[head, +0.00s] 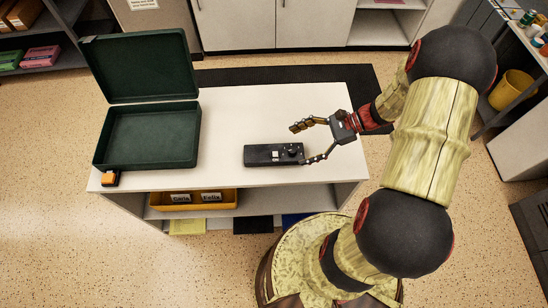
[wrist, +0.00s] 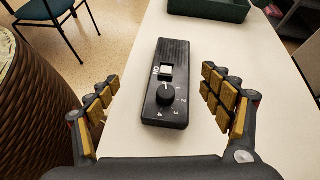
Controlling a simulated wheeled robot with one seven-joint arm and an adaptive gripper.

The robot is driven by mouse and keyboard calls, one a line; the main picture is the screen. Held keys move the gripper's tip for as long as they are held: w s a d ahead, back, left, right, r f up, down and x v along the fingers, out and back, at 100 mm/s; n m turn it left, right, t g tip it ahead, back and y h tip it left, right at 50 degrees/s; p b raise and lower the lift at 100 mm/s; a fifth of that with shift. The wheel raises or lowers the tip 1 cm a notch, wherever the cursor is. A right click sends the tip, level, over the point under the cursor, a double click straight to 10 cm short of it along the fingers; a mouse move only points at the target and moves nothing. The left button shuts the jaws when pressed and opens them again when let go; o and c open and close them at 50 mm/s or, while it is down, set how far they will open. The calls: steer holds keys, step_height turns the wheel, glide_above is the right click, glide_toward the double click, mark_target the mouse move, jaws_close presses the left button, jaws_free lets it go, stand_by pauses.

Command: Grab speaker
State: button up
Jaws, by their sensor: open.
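The speaker is a flat black box (head: 270,155) with a knob and a light switch, lying on the white table top near its front edge in the head view. In the wrist view the speaker (wrist: 168,85) lies lengthwise between the fingers, with the numbered knob end nearest me. My gripper (head: 299,143) is open at the speaker's right end. In the wrist view my gripper (wrist: 162,95) has its gold-padded fingers spread to either side of the speaker, with white table showing between each finger and the box.
An open dark green case (head: 150,135) stands on the table's left, lid raised. A yellow bin (head: 218,201) is on the shelf below. The table behind the speaker is clear.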

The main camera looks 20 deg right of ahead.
mark_target(281, 152)
steer(key=f+m, duration=0.1)
steer(key=d+f+m+t, duration=0.1)
steer(key=f, duration=0.1)
steer(key=shift+w+d+f+t+y, duration=0.1)
steer(key=shift+f+t+y, duration=0.05)
steer(key=shift+t+y, duration=0.2)
steer(key=shift+w+f+b, duration=0.1)
steer(key=shift+f+b, duration=0.15)
steer(key=shift+b, duration=0.05)
steer(key=b+x, duration=0.1)
steer(key=x, duration=0.1)
steer(key=b+x, duration=0.1)
steer(key=x, duration=0.2)
steer(key=b+x, duration=0.1)
steer(key=x, duration=0.1)
steer(key=shift+w+a, duration=0.25)
steer(key=shift+w, duration=0.15)
steer(key=c, duration=0.4)
steer(key=c, duration=1.4)
steer(key=shift+r, duration=0.1)
